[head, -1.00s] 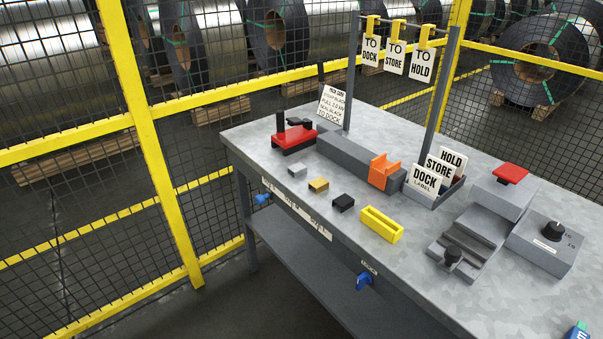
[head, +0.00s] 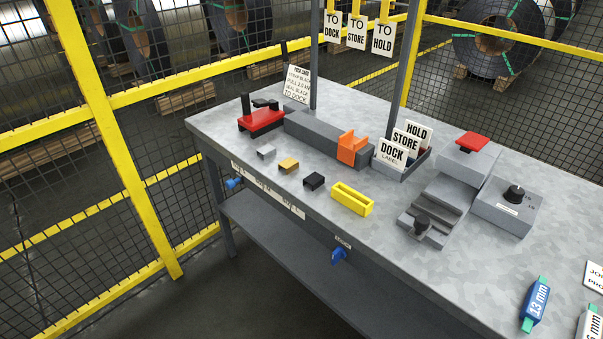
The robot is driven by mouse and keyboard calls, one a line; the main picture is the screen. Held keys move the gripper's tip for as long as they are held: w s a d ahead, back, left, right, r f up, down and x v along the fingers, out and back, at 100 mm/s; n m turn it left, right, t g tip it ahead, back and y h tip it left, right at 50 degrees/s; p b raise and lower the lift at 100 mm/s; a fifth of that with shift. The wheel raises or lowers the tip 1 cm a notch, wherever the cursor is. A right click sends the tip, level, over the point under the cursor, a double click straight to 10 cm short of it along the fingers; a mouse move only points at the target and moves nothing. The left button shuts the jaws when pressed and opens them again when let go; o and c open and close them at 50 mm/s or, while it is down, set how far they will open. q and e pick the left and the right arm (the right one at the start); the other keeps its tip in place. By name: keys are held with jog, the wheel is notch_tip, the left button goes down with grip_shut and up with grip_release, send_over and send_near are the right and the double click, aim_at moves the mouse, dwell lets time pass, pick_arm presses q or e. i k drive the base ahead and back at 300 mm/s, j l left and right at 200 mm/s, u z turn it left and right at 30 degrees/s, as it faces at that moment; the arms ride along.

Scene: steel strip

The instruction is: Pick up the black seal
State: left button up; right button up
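The black seal (head: 314,181) is a small dark block on the grey metal bench top (head: 420,270), near the front edge. A gold seal (head: 288,166) and a silver seal (head: 266,152) lie in a row to its left. A yellow open-topped holder (head: 352,198) stands just to its right. The black seal is fully visible and nothing touches it. Neither of my grippers shows in the head view.
Behind the seals are a red tool (head: 262,120), a long grey block with an orange piece (head: 352,147), and a label holder with cards (head: 398,150). A grey machine with a knob (head: 515,195) stands at right. Grey posts rise from the bench.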

aim_at(315, 180)
jog(key=u, duration=1.45)
jog(key=i+j+u, duration=0.1)
jog(key=j+u, duration=0.3)
jog(key=i+j+u, duration=0.15)
jog(key=u, duration=0.2)
jog(key=i+j+u, duration=0.15)
jog(key=u, duration=0.25)
jog(key=i+j+u, duration=0.25)
jog(key=u, duration=0.15)
